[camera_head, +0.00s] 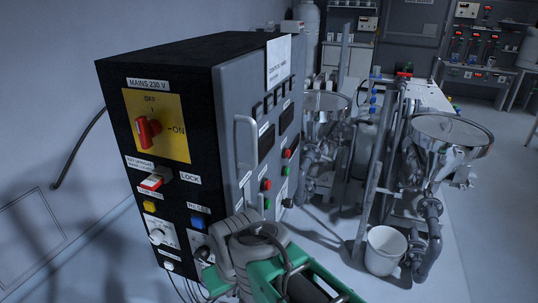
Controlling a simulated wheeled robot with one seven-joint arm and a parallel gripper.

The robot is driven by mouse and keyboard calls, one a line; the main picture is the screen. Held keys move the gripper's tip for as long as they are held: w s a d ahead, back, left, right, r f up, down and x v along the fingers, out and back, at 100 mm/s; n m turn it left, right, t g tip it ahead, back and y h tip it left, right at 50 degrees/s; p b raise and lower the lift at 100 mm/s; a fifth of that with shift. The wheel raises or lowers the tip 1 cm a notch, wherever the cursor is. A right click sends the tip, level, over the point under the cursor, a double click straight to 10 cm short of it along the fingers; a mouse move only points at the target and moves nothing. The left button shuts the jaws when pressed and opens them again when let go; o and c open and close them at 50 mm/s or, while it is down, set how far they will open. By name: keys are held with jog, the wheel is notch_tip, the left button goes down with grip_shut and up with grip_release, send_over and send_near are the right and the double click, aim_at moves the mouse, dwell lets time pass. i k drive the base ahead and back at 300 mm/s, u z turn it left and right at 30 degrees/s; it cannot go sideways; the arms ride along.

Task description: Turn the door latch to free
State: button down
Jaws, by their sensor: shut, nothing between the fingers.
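The door latch looks to be the small red-and-white switch (152,182) on the black side of the control cabinet (170,110). A "LOCK" label (190,178) is at its right, and another label above it is only partly legible. My gripper (205,256) is low in front of the cabinet, below and right of the latch and apart from it. It looks shut and empty near the lower buttons. Its fingertips are small and dark against the black panel. My green and grey arm hides the cabinet's lower right part.
A red mains switch (148,131) on a yellow plate is above the latch. A grey door handle (246,155) stands out from the cabinet's front. Steel hoppers (445,135) and a white bucket (384,250) stand at right. The space left of the cabinet is open.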

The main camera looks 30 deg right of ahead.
aim_at(260, 206)
jog(key=u, duration=1.95)
jog(key=k, duration=1.25)
jog(key=z, duration=0.15)
